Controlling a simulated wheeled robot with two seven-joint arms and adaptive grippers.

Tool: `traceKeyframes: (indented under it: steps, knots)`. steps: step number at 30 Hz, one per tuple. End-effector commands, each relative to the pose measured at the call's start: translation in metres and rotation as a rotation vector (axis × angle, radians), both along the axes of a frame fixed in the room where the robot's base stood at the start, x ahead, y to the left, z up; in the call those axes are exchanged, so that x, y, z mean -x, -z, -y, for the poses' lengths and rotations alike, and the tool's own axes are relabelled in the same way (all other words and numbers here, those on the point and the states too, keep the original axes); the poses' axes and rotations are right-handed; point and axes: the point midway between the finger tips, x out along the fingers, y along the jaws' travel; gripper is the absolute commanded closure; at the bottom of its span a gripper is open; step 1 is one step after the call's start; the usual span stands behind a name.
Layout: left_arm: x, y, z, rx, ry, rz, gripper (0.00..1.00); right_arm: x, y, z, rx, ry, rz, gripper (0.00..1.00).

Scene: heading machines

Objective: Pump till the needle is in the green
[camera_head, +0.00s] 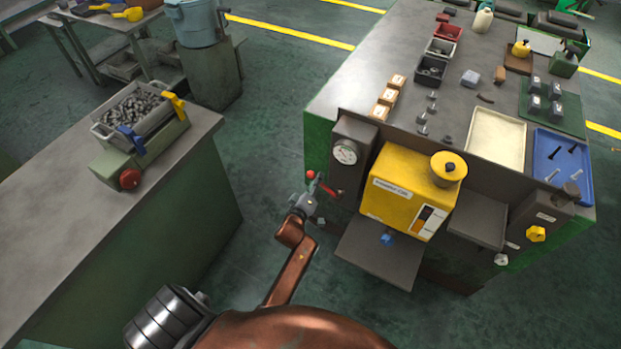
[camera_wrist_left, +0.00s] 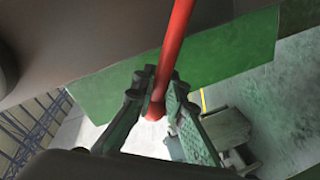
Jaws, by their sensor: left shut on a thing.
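The gauge (camera_head: 345,152) has a round white dial on a dark box at the left end of the bench front. Its needle and any green zone are too small to read. A red pump lever (camera_head: 327,188) sticks out below the gauge to the left and ends in a red knob (camera_head: 311,174). My left gripper (camera_head: 308,194) is at the lever's outer end. In the left wrist view its fingers (camera_wrist_left: 158,108) are shut around the red lever (camera_wrist_left: 178,45) near its knob (camera_wrist_left: 154,112). My right gripper is not in view.
A yellow machine (camera_head: 395,200) with a yellow cap stands right of the gauge, above a dark shelf (camera_head: 372,256). The bench top holds trays, boxes and small parts. A left table (camera_head: 60,215) carries a bin of metal parts (camera_head: 138,112). Open floor lies between.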

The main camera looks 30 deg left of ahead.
Motion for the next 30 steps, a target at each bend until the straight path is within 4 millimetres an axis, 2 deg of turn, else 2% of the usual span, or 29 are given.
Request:
traceKeyframes:
  steps: [6, 17, 18, 21, 30]
  knots:
    - [-0.0041, 0.0056, 0.0073, 0.034, 0.013, -0.002, 1.00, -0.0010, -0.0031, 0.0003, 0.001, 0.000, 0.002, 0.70]
    - [-0.0045, 0.0067, 0.0084, 0.037, 0.014, -0.002, 1.00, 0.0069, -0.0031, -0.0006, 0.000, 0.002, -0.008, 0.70]
    - [-0.0045, 0.0067, 0.0084, 0.037, 0.014, -0.002, 0.87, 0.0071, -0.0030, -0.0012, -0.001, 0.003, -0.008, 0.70]
    - [-0.0045, 0.0064, 0.0082, 0.036, 0.015, -0.003, 0.81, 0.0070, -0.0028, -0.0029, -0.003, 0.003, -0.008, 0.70]
    - [-0.0026, 0.0045, 0.0077, 0.035, 0.014, 0.000, 0.81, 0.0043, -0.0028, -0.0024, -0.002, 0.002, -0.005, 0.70]
